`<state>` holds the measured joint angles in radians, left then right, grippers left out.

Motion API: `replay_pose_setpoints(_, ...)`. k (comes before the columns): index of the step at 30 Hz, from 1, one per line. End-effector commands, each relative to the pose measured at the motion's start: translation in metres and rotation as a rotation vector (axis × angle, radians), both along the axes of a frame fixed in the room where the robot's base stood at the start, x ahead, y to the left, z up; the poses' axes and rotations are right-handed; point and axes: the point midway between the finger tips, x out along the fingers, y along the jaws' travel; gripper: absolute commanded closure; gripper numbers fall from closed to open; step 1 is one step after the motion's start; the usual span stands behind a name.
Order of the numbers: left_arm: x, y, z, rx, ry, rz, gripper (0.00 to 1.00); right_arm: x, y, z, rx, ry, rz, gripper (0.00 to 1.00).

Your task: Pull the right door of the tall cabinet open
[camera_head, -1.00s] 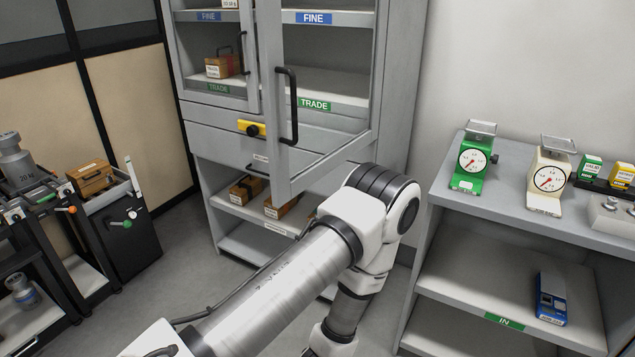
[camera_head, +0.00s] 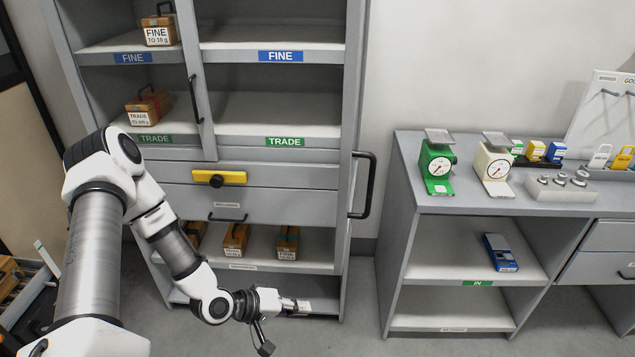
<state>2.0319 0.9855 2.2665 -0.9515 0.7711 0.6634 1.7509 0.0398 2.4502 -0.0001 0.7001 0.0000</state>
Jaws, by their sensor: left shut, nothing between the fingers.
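The tall grey cabinet (camera_head: 265,202) stands at centre-left. Its right door (camera_head: 350,215) is swung wide open and shows nearly edge-on at the cabinet's right side. The door's black handle (camera_head: 371,186) sticks out to the right. The right half of the upper shelves is uncovered. The left door (camera_head: 192,62) is closed, with its own black handle (camera_head: 194,100). My left arm comes in from the left; its gripper (camera_head: 298,306) is low in front of the cabinet's bottom shelf, shut and empty, well below and left of the open door's handle. My right gripper is out of view.
A grey side table (camera_head: 455,203) stands to the right, carrying a green scale (camera_head: 437,165) and a cream scale (camera_head: 493,163). Floor shows between cabinet and table. A yellow latch plate (camera_head: 218,177) sits on the cabinet's drawer front.

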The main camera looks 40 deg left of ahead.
Motion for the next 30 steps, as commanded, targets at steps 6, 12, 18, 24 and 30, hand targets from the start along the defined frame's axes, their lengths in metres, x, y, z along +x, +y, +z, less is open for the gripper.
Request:
replay_pose_setpoints(6, 0.006, 0.070, 0.151, -0.344, -0.326, 0.219, 1.00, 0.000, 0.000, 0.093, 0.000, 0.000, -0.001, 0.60)
replay_pose_setpoints(12, -0.002, 0.085, 0.173, -0.449, -0.429, 0.259, 1.00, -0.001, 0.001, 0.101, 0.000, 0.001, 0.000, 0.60)
replay_pose_setpoints(18, 0.020, 0.076, 0.163, -0.451, -0.432, 0.252, 1.00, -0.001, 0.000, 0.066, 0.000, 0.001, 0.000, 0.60)
replay_pose_setpoints(24, 0.054, 0.063, 0.163, -0.446, -0.428, 0.248, 1.00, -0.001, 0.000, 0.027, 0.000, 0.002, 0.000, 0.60)
replay_pose_setpoints(30, 0.082, 0.052, 0.167, -0.443, -0.426, 0.250, 1.00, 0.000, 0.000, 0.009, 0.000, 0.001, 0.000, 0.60)
